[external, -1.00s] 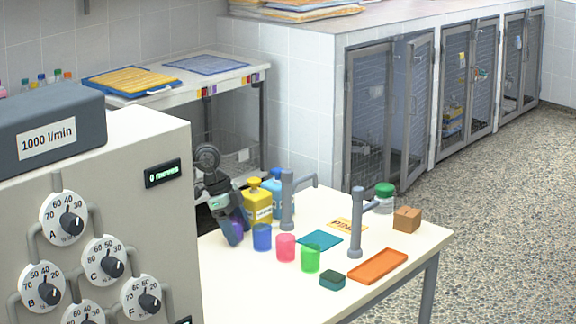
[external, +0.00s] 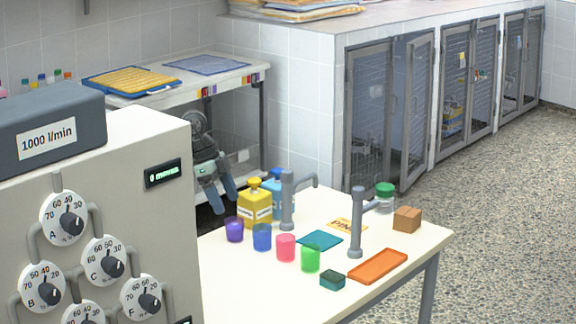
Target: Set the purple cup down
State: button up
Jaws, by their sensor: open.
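The purple cup (external: 234,229) stands upright on the white table at the left end of a row of cups. My gripper (external: 222,203) is open and empty. In the picture it shows above and slightly left of the purple cup, apart from it. The blue cup (external: 262,237) stands just right of the purple cup.
A pink cup (external: 286,247) and a green cup (external: 310,257) continue the row. A yellow bottle (external: 255,205) and a blue bottle (external: 280,190) stand behind. A grey post (external: 288,205) rises near them. An orange tray (external: 378,266) lies at the right.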

jog(key=shift+v, duration=1.6)
